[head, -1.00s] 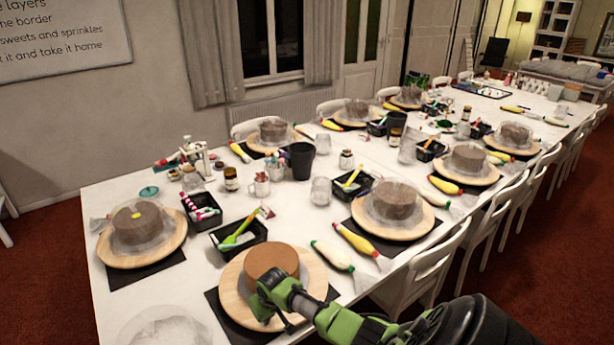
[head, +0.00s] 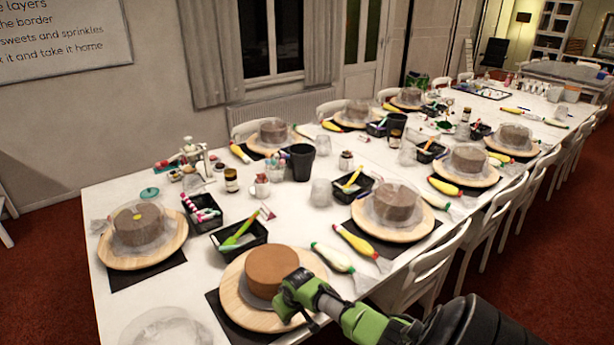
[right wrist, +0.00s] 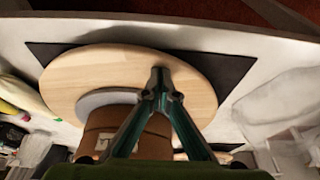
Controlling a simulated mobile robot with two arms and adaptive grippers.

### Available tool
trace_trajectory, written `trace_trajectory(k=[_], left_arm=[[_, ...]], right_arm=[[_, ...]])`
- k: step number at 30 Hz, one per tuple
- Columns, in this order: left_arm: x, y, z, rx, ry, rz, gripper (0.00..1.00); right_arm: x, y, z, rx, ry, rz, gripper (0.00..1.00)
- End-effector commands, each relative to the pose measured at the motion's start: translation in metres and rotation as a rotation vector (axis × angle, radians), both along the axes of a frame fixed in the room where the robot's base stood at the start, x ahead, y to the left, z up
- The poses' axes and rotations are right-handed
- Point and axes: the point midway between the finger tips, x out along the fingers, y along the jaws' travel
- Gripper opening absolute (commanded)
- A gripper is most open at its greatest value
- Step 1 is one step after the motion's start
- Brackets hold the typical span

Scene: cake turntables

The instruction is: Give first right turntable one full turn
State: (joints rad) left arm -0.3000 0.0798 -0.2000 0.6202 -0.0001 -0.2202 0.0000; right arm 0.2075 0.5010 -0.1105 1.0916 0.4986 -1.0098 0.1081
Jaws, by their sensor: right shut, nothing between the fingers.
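The nearest turntable on the right row is a round pale wooden disc (head: 238,300) on a black mat, with a plain brown cake (head: 270,268) on it. My right gripper (head: 290,312) is over the front right part of this disc, beside the cake. In the right wrist view its fingers (right wrist: 160,76) are shut together with nothing between them, and the tips lie over the bare wood (right wrist: 75,75) between cake and rim. I cannot tell whether they touch the wood. The brown cake (right wrist: 152,135) is partly hidden behind the fingers. My left gripper is not in view.
A black tray with a green-handled tool (head: 255,236) stands just behind the disc. Piping bags (head: 333,257) lie to its right. A clear-covered cake turntable (head: 392,228) stands further back right, another (head: 180,240) at left. A chair (head: 425,270) stands at the right edge.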

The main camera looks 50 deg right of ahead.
Motion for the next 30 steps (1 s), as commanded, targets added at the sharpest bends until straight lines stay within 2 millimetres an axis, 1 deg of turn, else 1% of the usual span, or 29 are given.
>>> trace_trajectory(k=[5,8,15,18,22,30], left_arm=[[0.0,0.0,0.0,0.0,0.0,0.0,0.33],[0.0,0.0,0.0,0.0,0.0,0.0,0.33],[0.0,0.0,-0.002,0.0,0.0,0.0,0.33],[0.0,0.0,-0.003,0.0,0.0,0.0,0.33],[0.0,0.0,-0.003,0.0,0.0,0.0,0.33],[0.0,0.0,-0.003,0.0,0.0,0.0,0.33]], right_arm=[[-0.001,-0.002,0.0,-0.001,0.0,-0.001,0.0],[-0.005,-0.013,0.0,0.0,0.001,-0.002,0.0],[-0.018,-0.046,-0.001,-0.001,0.001,-0.003,0.0],[-0.022,-0.054,-0.001,0.0,0.001,-0.001,0.0],[-0.023,-0.058,0.0,0.001,0.001,-0.001,0.0],[-0.023,-0.058,0.002,0.0,0.0,0.0,0.0]])
